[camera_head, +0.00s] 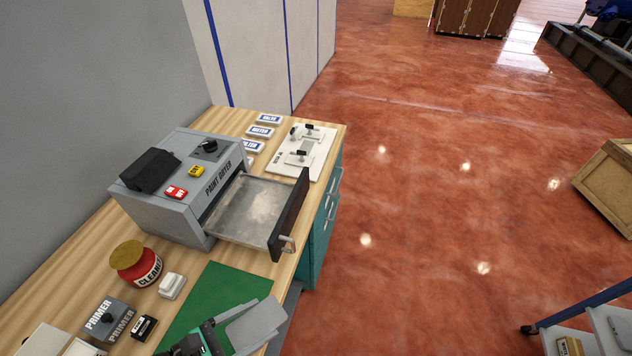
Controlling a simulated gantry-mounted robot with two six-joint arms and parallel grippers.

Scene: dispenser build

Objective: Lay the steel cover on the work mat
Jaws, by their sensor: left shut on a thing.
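The steel cover (256,326) is a flat grey plate near the bottom edge of the head view. My left gripper (214,336) is shut on its left side. The cover overlaps the lower right part of the green work mat (222,288) in the picture and reaches toward the bench's front edge. I cannot tell whether it touches the mat or is held above it. The lower part of the mat is hidden behind my gripper and the cover. My right gripper is not in view.
The paint dryer (178,205) stands behind the mat with its drawer (250,207) pulled out. A red cleaner jar (137,268), a small white block (171,286) and a primer box (108,318) stand left of the mat. A white board with fittings (318,155) lies at the far end.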

